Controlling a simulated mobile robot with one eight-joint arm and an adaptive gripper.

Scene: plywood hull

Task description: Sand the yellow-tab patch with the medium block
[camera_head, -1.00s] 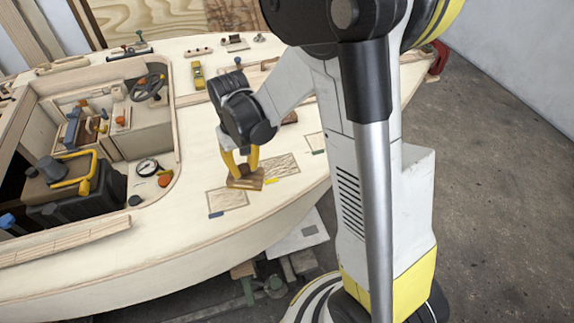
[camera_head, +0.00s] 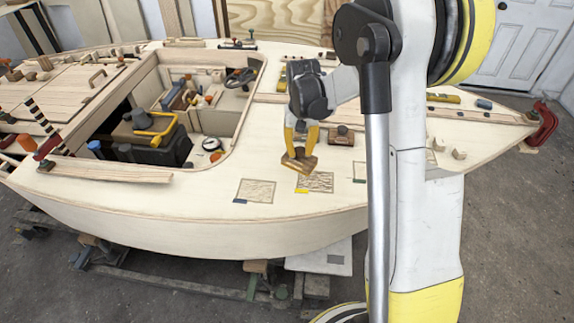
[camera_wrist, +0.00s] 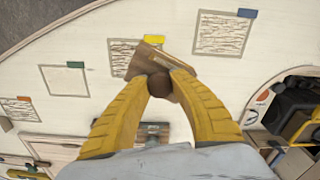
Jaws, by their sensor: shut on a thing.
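My gripper (camera_head: 300,146) is shut on the brown knob of a wooden sanding block (camera_head: 297,162). The block also shows in the wrist view (camera_wrist: 149,61), tilted in the picture. The yellow-tab patch (camera_head: 318,183) is a rough, streaked rectangle on the pale deck, with its yellow tab (camera_head: 302,191) at the near edge. In the wrist view the block covers the right part of this patch (camera_wrist: 119,53), beside the yellow tab (camera_wrist: 154,39). I cannot tell whether the block touches the deck. No grit mark is readable on it.
A blue-tab patch (camera_head: 255,192) lies to the left and a green-tab patch (camera_head: 360,169) to the right. Another wooden block (camera_head: 341,136) stands behind on the deck. The open cockpit (camera_head: 205,110) holds a black toolbox (camera_head: 150,148). A red clamp (camera_head: 541,126) grips the bow.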

